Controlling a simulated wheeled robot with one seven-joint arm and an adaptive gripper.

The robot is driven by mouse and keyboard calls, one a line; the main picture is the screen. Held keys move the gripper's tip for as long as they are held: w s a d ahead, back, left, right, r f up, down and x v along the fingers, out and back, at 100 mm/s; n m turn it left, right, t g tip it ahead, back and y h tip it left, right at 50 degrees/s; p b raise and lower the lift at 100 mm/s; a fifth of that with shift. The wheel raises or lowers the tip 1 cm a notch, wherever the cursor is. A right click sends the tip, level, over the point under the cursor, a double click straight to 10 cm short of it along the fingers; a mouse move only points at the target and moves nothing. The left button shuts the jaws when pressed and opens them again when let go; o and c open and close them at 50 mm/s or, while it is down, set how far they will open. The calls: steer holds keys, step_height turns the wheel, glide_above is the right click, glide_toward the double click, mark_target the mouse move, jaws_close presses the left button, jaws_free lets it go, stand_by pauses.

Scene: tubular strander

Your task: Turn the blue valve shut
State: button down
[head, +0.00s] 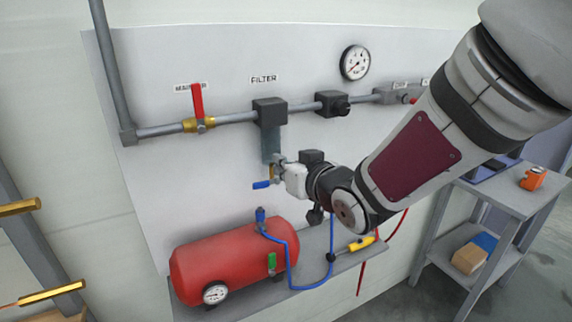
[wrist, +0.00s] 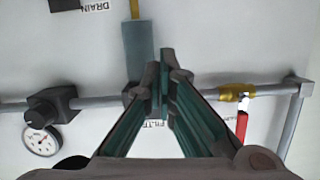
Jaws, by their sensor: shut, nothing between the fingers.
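The blue valve (head: 262,184) is a small lever on a brass body below the grey filter bowl, pointing left, roughly level. In the wrist view only a brass stem (wrist: 135,8) shows at the top edge, below the filter bowl (wrist: 139,48); the blue lever is out of that picture. My gripper (head: 281,160) is just right of the valve in the head view and partly covers that area. In the wrist view my gripper's fingers (wrist: 165,58) are together and empty, in front of the filter. I cannot tell whether they touch anything.
A red-handled valve (head: 197,105) sits on the pipe left of the filter head (head: 269,111). A gauge (head: 355,62) is on the panel. A red tank (head: 233,259) with a blue hose (head: 292,262) stands on a shelf below. A grey side table (head: 505,190) is at right.

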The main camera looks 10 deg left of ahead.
glide_above(267, 183)
steer(key=s, duration=0.2)
step_height(267, 183, down, 2)
steer(key=shift+w+d+f+p, duration=0.15)
steer(key=shift+f+p, duration=0.25)
steer(key=shift+f, duration=0.6)
steer(key=shift+d+f+p, duration=0.1)
steer(key=shift+f+p, duration=0.3)
steer(key=shift+f, duration=0.6)
steer(key=shift+a+f+b, duration=0.15)
steer(key=shift+f+b, duration=0.3)
steer(key=shift+f, duration=0.2)
